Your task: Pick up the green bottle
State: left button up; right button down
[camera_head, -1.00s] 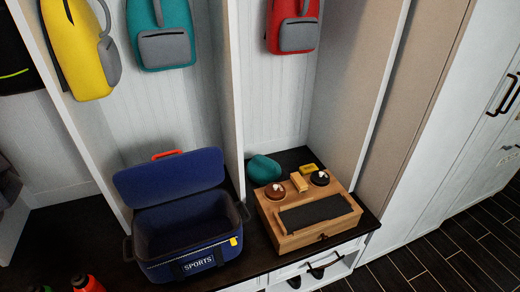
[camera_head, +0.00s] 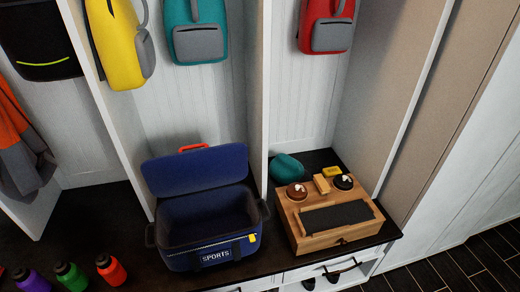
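The green bottle (camera_head: 72,277) stands at the lower left of the head view on the dark bench top (camera_head: 100,225). It has a dark cap, and its lower part is cut off by the picture's bottom edge. A purple bottle (camera_head: 32,280) stands to its left and an orange-red bottle (camera_head: 111,270) to its right, with small gaps between them. Neither of my grippers shows in the head view.
An open blue sports cooler (camera_head: 206,225) stands right of the bottles. A wooden box (camera_head: 310,243) with brushes and tins is further right, beside a teal item (camera_head: 287,168). Backpacks hang above. White dividers split the bench. The bench behind the bottles is clear.

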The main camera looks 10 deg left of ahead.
aim_at(69, 275)
jog(key=u, duration=2.35)
jog(key=i, duration=0.65)
jog(key=z, duration=0.3)
